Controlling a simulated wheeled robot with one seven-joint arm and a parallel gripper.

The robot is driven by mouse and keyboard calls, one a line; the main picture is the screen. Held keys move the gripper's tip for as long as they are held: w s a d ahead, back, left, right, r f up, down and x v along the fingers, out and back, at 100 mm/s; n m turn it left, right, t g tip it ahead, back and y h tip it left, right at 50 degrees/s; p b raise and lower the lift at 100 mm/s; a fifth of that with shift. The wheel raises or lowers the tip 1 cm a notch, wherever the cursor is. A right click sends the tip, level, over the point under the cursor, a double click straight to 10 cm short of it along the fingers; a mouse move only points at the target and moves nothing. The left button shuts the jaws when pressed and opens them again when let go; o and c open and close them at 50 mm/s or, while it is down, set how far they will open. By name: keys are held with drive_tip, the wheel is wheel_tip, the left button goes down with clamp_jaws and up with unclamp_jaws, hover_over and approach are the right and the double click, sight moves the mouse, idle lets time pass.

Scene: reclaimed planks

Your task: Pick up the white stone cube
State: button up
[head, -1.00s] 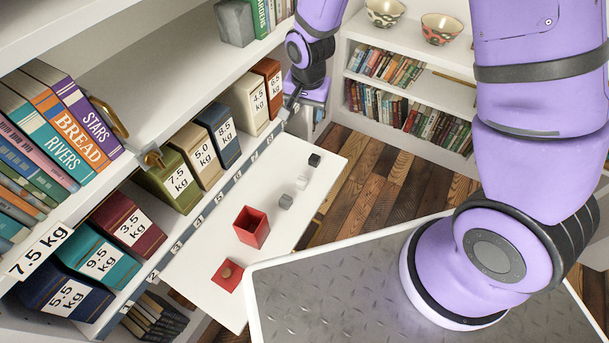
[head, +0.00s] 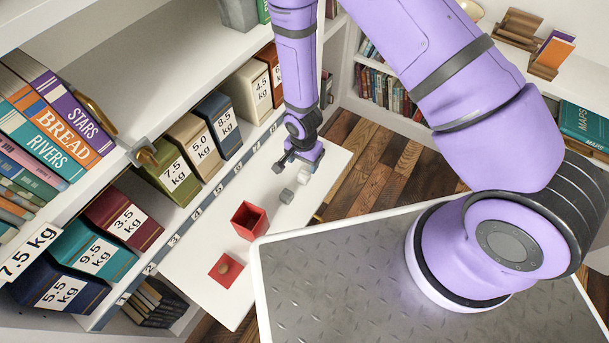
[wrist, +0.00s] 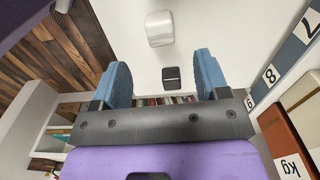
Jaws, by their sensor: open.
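The white stone cube (head: 303,178) stands on the white board, just below my gripper (head: 293,165) in the head view. In the wrist view the white cube (wrist: 159,28) lies at the top, beyond the two blue fingertips and roughly centred between them. My gripper (wrist: 161,62) is open and empty. A dark cube (wrist: 171,77) shows in the gap between the fingers, on the board; my gripper hides it in the head view.
A grey cube (head: 287,196), an open red box (head: 249,221) and a red lidlike piece with a knob (head: 224,268) are on the white board (head: 193,274). Shelves with labelled weight boxes (head: 195,146) line the left. Wooden floor (head: 372,168) lies to the right.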

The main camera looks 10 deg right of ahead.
sight(304, 174)
drive_tip(key=shift+w+d+f, duration=0.1)
drive_tip(key=shift+f, duration=4.05)
drive_tip(key=c, duration=1.1)
drive_tip(key=shift+o, duration=0.2)
